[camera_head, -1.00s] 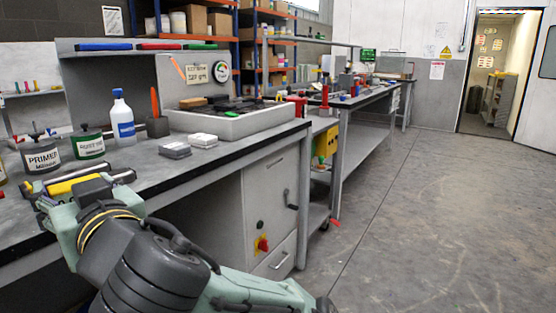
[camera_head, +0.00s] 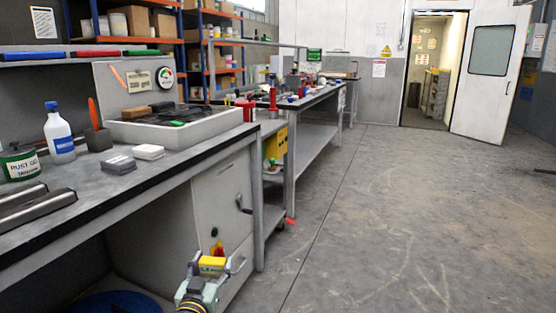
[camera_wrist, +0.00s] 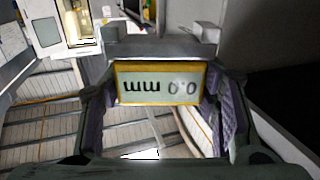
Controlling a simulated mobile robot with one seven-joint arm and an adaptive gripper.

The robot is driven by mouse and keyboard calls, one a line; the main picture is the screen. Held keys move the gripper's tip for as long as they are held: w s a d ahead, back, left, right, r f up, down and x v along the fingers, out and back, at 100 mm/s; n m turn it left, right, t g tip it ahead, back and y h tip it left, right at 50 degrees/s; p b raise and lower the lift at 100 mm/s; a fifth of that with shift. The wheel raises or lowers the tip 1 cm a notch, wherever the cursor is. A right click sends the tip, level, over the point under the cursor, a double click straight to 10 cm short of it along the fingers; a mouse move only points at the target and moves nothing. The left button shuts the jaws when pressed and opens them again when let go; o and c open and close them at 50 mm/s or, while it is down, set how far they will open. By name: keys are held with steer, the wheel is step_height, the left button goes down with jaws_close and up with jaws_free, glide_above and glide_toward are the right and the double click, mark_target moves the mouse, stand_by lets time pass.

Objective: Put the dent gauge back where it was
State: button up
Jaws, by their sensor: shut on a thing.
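The dent gauge (camera_wrist: 158,86) is a yellow-edged block with a pale display reading "0.0 mm", upside down in the wrist view. My gripper (camera_wrist: 162,105) is shut on it, with one finger pad at each side. In the head view the gauge (camera_head: 213,264) shows as a small yellow block at the end of my arm, at the lower middle. It is held in front of the grey cabinet under the bench, below the bench top and clear of the bench surface.
Open floor (camera_head: 400,220) lies right, toward a doorway.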

steer(key=s+d+f+m+h, duration=0.1)
steer(key=s+d+f, duration=0.2)
steer(key=d+f, duration=0.5)
steer(key=s+d+f+m+h+p, duration=0.1)
steer(key=s+d+f, duration=0.3)
steer(key=d+f, duration=0.5)
step_height(320, 180, down, 6)
steer(key=shift+s+r+m+g+h, duration=0.3)
steer(key=shift+g+h, duration=0.1)
steer(key=shift+h, duration=0.4)
steer(key=shift+w, duration=0.1)
